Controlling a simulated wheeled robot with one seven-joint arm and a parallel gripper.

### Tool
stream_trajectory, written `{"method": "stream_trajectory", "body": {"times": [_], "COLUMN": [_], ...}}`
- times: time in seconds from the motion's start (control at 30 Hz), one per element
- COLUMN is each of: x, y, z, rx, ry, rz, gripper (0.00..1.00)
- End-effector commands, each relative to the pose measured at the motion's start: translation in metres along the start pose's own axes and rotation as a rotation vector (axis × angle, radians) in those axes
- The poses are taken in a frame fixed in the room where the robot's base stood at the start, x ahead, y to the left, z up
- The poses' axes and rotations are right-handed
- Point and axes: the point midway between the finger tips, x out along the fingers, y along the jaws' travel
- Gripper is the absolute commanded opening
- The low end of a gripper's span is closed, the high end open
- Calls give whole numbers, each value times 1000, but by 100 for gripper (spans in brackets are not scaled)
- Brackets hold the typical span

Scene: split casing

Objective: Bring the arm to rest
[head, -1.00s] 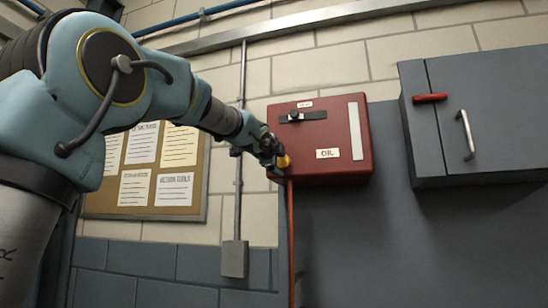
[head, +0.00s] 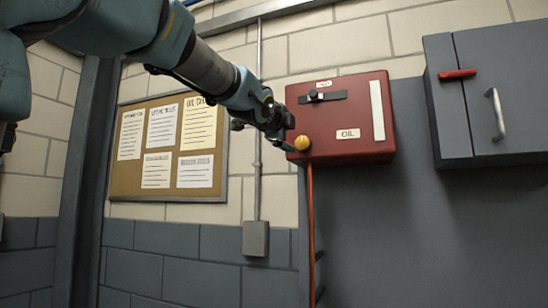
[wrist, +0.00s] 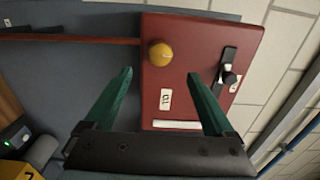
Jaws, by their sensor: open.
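My gripper (head: 284,146) is at the lower left of the red box marked OIL (head: 362,113) in the head view. In the wrist view my gripper (wrist: 160,76) has its two green fingers spread wide with nothing between them. The yellow knob (head: 302,142) on the box's lower left corner shows whole and appears clear of the fingers. It also shows in the wrist view (wrist: 161,54), beyond the fingertips. My arm is stretched out from the upper left of the head view.
A grey cabinet (head: 500,90) with a red handle (head: 457,74) hangs to the right. A notice board (head: 135,188) is on the wall to the left. A vertical conduit ends in a grey box (head: 255,238). A red pipe (head: 311,225) runs down below the knob.

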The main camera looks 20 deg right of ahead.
Motion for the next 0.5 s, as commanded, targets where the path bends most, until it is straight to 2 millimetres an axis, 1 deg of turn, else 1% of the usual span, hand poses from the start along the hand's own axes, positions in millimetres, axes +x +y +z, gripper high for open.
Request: {"method": "stream_trajectory", "body": {"times": [0.17, 0.27, 0.37, 0.47, 0.5], "x": [0, 2, 5, 4, 1], "y": [0, 10, 42, 96, 121], "z": [0, 6, 26, 58, 74], "rx": [0, -21, -92, -218, -279], "ry": [0, -12, -52, -127, -167], "rz": [1, 21, 84, 184, 229], "gripper": [89, 89, 89, 89, 89]}}
